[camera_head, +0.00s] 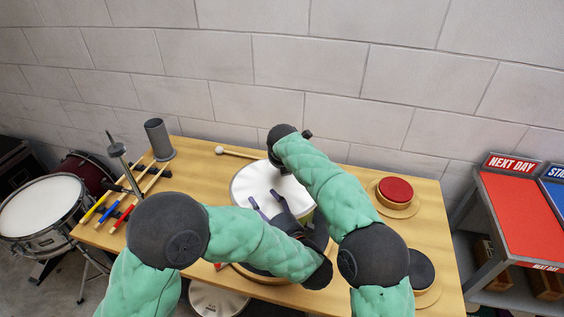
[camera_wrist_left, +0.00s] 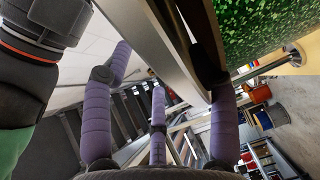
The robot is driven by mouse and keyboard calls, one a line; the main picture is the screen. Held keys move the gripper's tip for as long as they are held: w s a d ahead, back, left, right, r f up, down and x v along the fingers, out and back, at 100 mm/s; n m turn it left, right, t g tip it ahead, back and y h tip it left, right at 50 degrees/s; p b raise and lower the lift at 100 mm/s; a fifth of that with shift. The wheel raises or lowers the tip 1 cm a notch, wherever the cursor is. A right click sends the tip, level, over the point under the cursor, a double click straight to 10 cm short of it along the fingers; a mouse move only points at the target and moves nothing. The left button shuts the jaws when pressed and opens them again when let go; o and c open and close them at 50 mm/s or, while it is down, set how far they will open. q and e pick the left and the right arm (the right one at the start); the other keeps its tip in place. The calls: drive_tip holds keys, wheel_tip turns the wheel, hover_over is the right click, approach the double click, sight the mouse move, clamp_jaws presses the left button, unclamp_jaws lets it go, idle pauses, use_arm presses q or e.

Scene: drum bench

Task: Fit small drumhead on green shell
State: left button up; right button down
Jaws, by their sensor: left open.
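A white round drumhead (camera_head: 256,180) lies at the middle of the table in the head view, partly covered by my arms. A sparkling green shell (camera_wrist_left: 262,22) fills the top right of the left wrist view, beside a silver hoop (camera_wrist_left: 172,52). How fully the drumhead sits on the shell cannot be told. My left gripper (camera_head: 264,197) has its purple fingers spread over the drumhead; the fingers (camera_wrist_left: 160,70) are open around the hoop in the wrist view, contact unclear. My right arm reaches over the drum's far side; its gripper's fingers are hidden.
A red round pad (camera_head: 395,190) and a dark one (camera_head: 420,270) are on the right. A red-topped stand (camera_head: 515,215) is beyond the table's right edge.

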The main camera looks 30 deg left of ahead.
use_arm(q)
drive_tip(key=shift+s+d+f, duration=0.1)
drive_tip(key=shift+s+f, duration=0.05)
drive_tip(key=shift+f, duration=0.25)
drive_tip(key=r+v, duration=0.1)
drive_tip(key=v, duration=1)
drive_tip(key=shift+d, duration=0.35)
drive_tip(key=shift+s, duration=0.15)
wheel_tip(320, 180, up, 9)
drive_tip(key=p, duration=0.8)
drive_tip(key=shift+p, duration=0.4)
use_arm(e)
wheel_tip(320, 180, up, 7)
use_arm(q)
drive_tip(key=shift+f, duration=0.15)
use_arm(e)
drive_tip(key=shift+f, duration=0.1)
